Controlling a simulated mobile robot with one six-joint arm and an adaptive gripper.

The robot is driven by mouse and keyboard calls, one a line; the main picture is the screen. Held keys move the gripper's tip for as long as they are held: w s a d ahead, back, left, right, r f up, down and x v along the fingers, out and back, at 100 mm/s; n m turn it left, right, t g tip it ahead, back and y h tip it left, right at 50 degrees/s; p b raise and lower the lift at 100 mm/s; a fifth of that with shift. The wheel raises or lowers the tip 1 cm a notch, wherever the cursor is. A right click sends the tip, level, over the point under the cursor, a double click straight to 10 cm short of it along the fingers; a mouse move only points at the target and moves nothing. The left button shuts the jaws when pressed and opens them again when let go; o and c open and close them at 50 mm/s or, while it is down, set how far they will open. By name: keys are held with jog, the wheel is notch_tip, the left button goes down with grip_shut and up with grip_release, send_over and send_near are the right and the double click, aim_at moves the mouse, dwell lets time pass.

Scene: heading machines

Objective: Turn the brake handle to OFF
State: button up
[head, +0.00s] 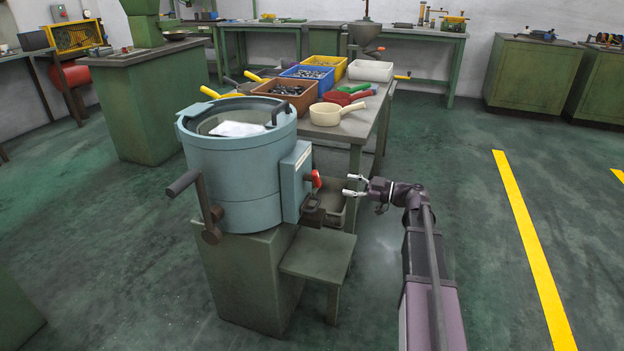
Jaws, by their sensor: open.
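A blue-grey drum machine (232,190) stands on a green pedestal. A small red handle (316,180) sticks out from the box (293,182) on the drum's right side. A dark lever with a brown grip (184,184) is on the drum's left side. No marking shows which of the two is the brake handle, and no OFF label is readable. My gripper (349,184) is open and empty, a short way right of the red handle, its fingers pointing left toward it. The gripper and red handle look apart.
A small green stand (318,257) sits below the box. A worktable behind holds an orange crate (285,93), a blue crate (306,78), a yellow crate (326,68) and a cream pan (325,114). The floor to the right is clear, with a yellow line (530,240).

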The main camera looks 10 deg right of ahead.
aim_at(320, 180)
jog(key=x, duration=1.2)
